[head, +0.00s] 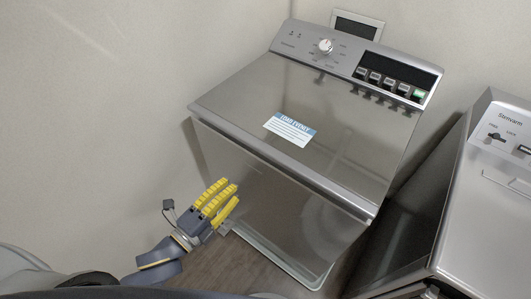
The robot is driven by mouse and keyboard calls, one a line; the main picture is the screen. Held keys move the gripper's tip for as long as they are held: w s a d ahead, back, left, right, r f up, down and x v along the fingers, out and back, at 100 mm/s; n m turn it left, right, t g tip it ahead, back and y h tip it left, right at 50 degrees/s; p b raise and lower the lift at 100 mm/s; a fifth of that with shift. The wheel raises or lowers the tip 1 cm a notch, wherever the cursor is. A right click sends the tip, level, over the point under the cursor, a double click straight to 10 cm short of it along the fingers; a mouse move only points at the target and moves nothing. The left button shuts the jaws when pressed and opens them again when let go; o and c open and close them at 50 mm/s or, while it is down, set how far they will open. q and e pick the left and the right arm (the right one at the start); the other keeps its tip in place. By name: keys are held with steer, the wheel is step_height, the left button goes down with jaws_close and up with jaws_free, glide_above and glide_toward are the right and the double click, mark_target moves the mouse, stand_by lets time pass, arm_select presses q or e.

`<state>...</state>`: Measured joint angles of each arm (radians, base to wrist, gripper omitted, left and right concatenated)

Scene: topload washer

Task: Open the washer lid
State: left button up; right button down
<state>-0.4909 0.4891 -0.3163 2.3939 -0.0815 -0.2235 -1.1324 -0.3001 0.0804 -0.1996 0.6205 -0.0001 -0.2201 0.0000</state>
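The washer (270,190) stands in the middle of the head view, a grey metal top-loader. Its lid (335,125) lies flat and shut over the top, with a blue and white label (289,130) near the middle. The lid's front edge runs slantwise from upper left to lower right. My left gripper (225,198), with yellow finger pads, is in front of the washer's front panel at its lower left, below the lid edge. It holds nothing that I can see; how far its fingers are apart is unclear. I cannot make out my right gripper.
The washer's control panel (352,62), with a knob (325,46) and a row of buttons, rises behind the lid. A second grey appliance (490,215) stands at the right, with a narrow gap between. A pale wall is at the left and back. Wood floor (240,268) shows below.

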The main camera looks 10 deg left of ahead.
mark_target(265, 155)
arm_select(q)
steer(key=x, duration=1.6)
steer(key=shift+d+r, duration=0.1)
steer(key=shift+c, duration=0.5)
jaws_close()
steer(key=shift+s, duration=0.1)
